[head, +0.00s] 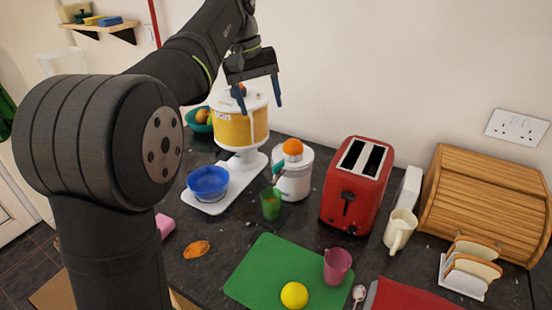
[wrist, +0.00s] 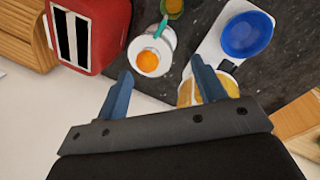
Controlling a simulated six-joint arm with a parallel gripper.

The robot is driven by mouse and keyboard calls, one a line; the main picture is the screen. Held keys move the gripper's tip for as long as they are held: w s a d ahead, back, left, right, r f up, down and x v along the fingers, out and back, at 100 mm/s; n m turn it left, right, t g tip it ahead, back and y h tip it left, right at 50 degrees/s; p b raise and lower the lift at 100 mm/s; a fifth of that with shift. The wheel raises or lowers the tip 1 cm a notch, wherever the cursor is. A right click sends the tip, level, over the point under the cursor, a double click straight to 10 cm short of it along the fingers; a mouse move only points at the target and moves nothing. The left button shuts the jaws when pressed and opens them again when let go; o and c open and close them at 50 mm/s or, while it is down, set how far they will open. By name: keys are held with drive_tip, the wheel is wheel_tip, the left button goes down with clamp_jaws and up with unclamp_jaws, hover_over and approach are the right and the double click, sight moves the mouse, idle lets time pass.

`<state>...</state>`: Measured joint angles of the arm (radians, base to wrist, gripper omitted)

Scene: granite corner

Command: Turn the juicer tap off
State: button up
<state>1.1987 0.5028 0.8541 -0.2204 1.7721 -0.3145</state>
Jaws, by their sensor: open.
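The white juicer (head: 292,182) stands on the dark worktop left of the red toaster, with an orange on top. Its teal tap lever (head: 278,171) sticks out at the front left, above a green glass (head: 270,203). In the wrist view the juicer (wrist: 165,60) shows beyond the fingertips, with the teal lever (wrist: 160,27) pointing away toward the glass (wrist: 174,7). My gripper (head: 262,108) is open and empty, pointing down high by the yellow dispenser, up and left of the juicer. It also shows in the wrist view (wrist: 162,66), touching nothing that I can see.
The yellow dispenser (head: 232,128) stands close left of the juicer, a blue bowl (head: 208,180) on its base. The red toaster (head: 357,185) is close right. A green board (head: 262,270) with a lemon (head: 294,295) and pink cup (head: 337,265) lies in front.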

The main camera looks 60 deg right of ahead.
sight(278, 164)
drive_tip(key=s+d+n+t+y, duration=0.15)
drive_tip(key=s+n, duration=0.25)
drive_tip(key=n, duration=0.5)
drive_tip(key=shift+t+h, duration=0.25)
drive_tip(key=shift+t, duration=0.1)
drive_tip(key=f, duration=1.7)
drive_tip(key=shift+w+d, duration=0.1)
drive_tip(key=shift+d, duration=0.15)
drive_tip(key=c, duration=1)
